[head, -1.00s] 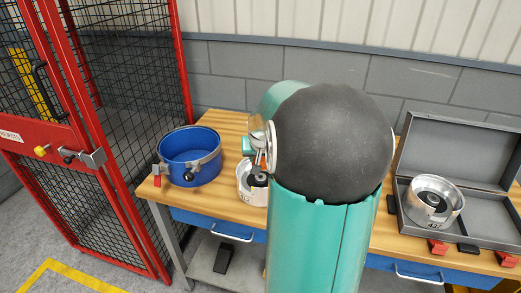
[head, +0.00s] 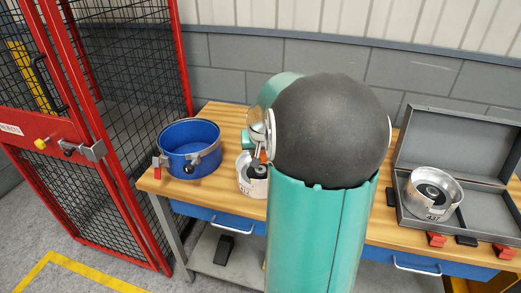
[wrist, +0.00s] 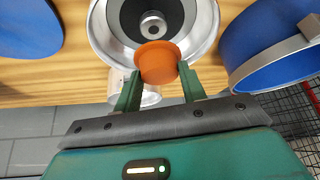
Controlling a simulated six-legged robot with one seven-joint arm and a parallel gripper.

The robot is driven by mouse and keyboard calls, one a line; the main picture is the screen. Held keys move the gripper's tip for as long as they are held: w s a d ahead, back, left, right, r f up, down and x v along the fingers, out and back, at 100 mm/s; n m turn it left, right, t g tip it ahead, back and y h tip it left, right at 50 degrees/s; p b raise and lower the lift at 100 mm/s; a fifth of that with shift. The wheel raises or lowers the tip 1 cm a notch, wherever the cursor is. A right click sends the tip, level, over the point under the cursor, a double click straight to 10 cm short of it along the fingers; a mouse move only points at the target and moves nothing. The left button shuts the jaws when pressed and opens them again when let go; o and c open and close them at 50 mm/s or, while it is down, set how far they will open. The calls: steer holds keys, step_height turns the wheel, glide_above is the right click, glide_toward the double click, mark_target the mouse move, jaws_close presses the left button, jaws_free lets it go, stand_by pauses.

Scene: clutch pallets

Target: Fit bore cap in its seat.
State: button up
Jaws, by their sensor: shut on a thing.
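My gripper (wrist: 157,82) is shut on an orange round cap (wrist: 157,62), the bore cap, held between its two green fingers. In the wrist view the cap appears over the near edge of the dark centre of a silver round housing (wrist: 203,28), beside the central bore (wrist: 153,24). I cannot tell whether the cap touches the housing. In the head view the housing (head: 246,185) stands on the bench left of my arm, and my gripper (head: 259,158) is just above it. My arm hides part of the housing and most of the cap there.
A blue round container (head: 190,150) with a metal clamp band stands left of the housing. An open grey case (head: 482,215) at the right holds another silver housing (head: 435,193). A red mesh cage (head: 95,130) stands left of the wooden bench (head: 215,118).

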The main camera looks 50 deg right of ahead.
steer(key=shift+f, duration=2.45)
stand_by(0.9)
steer(key=o, duration=1)
steer(key=shift+o, duration=0.5)
steer(key=o, duration=0.3)
steer(key=shift+r, duration=0.1)
steer(key=shift+r, duration=3.4)
